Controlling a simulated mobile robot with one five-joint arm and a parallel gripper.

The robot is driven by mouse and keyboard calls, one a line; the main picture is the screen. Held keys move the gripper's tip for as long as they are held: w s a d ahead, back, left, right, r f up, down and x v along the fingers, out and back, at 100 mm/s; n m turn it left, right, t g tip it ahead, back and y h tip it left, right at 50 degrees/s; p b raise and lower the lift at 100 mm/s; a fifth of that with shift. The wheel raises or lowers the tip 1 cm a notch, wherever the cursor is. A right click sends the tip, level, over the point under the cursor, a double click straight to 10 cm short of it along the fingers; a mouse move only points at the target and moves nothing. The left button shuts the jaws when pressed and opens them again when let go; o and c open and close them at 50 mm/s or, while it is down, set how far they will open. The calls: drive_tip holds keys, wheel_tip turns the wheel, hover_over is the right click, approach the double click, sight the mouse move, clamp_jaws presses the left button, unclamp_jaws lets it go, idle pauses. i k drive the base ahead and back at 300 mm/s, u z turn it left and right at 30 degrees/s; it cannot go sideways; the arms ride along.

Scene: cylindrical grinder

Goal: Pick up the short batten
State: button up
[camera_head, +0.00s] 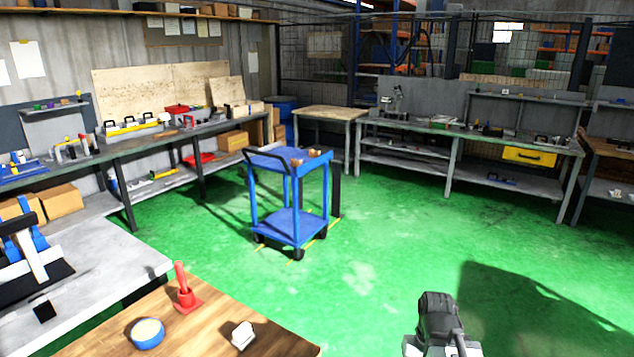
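I cannot make out the short batten for certain. Small brown wooden pieces (297,162) lie on the top shelf of the blue cart (271,158) in the middle of the floor; they are too small to tell apart. The dark grey end of my arm (437,315) shows at the bottom right, over the green floor, far from the cart. Its fingers cannot be made out, and nothing is seen held there.
A wooden table (275,343) at the front left bears a red stand (184,290), a blue-rimmed round thing (147,333) and a small white block (243,335). Workbenches (470,137) line the back and left. The green floor (400,220) around the cart is clear.

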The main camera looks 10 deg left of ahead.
sight(172, 132)
drive_tip(key=z, duration=0.05)
drive_tip(key=i, duration=3.5)
drive_tip(key=u, duration=2.15)
drive_tip(key=i, duration=5.5)
drive_tip(key=z, duration=0.5)
